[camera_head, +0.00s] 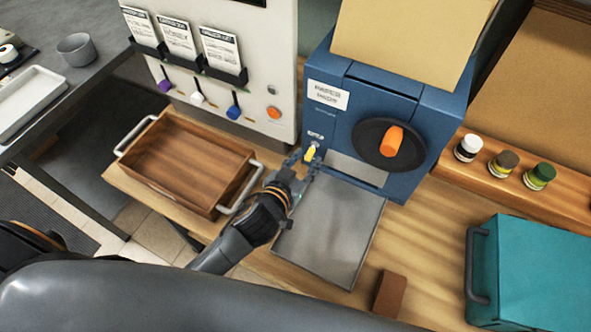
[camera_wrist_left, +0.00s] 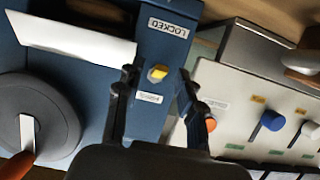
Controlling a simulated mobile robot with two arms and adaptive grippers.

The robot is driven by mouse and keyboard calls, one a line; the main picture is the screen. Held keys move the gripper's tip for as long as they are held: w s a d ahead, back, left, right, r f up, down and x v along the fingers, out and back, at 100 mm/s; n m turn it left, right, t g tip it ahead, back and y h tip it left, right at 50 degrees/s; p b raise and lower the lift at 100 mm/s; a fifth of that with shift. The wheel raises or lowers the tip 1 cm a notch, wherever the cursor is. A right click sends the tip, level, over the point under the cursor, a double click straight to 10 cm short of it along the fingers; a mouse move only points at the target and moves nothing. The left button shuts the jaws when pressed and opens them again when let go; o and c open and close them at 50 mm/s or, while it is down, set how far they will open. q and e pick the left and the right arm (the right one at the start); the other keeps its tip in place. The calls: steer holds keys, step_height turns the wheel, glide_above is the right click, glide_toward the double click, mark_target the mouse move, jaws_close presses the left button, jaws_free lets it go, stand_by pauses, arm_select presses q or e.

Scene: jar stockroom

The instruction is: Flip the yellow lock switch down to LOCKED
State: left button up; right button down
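The small yellow lock switch (camera_head: 310,153) is on the front of the blue machine (camera_head: 340,125), left of its black dial with an orange handle (camera_head: 391,141). In the left wrist view the switch (camera_wrist_left: 157,73) shows between the fingers, with a LOCKED label (camera_wrist_left: 167,27) above it in that picture and a smaller label (camera_wrist_left: 149,98) below it. My left gripper (camera_head: 301,166) is open at the machine's front, fingers on both sides of the switch (camera_wrist_left: 156,82). I cannot tell whether they touch it. The switch's exact position is unclear. My right gripper is out of view.
A wooden tray with metal handles (camera_head: 190,165) lies left of my gripper. A grey metal plate (camera_head: 330,232) lies below the machine. A dispenser panel (camera_head: 250,80) stands left of it, small jars (camera_head: 503,162) and a teal case (camera_head: 545,270) right. A brown block (camera_head: 390,294) lies in front.

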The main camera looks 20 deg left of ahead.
arm_select(q)
steer(key=v, duration=1.1)
steer(key=shift+s, duration=0.2)
